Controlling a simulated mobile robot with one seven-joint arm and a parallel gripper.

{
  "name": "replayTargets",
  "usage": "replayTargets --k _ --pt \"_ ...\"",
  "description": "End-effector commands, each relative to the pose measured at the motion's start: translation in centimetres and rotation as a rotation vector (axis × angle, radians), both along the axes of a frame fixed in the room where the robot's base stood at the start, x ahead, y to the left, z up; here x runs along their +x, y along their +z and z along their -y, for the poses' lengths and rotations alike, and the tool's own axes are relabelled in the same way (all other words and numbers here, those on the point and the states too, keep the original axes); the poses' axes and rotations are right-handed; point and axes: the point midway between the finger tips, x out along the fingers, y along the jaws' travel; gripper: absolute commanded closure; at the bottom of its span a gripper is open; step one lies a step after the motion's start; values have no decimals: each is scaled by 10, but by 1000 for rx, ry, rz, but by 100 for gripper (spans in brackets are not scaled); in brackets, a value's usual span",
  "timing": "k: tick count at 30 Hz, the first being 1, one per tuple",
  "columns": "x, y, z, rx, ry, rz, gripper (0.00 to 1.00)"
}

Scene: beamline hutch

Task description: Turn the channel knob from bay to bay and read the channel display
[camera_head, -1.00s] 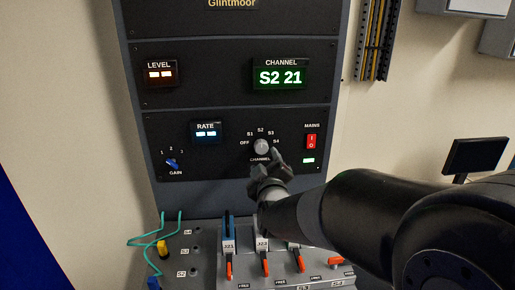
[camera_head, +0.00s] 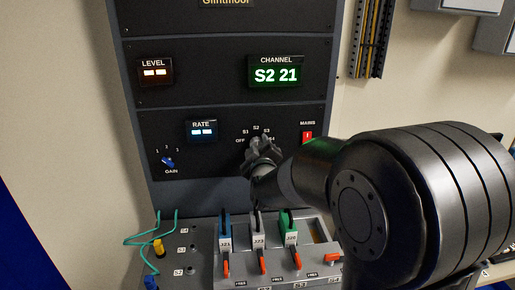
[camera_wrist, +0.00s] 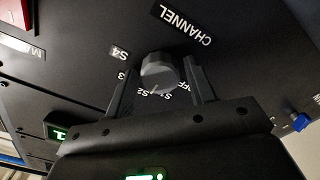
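The channel knob (camera_wrist: 158,72) is a grey round knob, seen upside down in the wrist view. Its pale mark points toward the S2 label. My gripper (camera_head: 262,150) is at the knob in the head view and mostly hides it. In the wrist view its two fingers stand open on either side of the knob, with narrow gaps seeming to show; I cannot tell whether either finger touches. The channel display (camera_head: 275,72) reads "S2 21" in green.
The rate display (camera_head: 202,131) and the gain knob (camera_head: 168,162) are left of my gripper. The mains switch (camera_head: 307,138) is to the right, partly behind my arm. Below, a sloped grey console (camera_head: 200,225) carries blue, grey and green levers, orange handles and teal cables.

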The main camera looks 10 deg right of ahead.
Motion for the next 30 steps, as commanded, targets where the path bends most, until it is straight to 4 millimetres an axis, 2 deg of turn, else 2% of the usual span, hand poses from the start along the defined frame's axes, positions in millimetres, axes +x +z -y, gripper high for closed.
replayTargets --k 1,13,23,30 --pt "0 0 0 0 0 0 54" --pt "0 0 0 0 0 0 86" --pt "0 0 0 60 1 -1 86" --pt "0 0 0 219 1 -1 86"
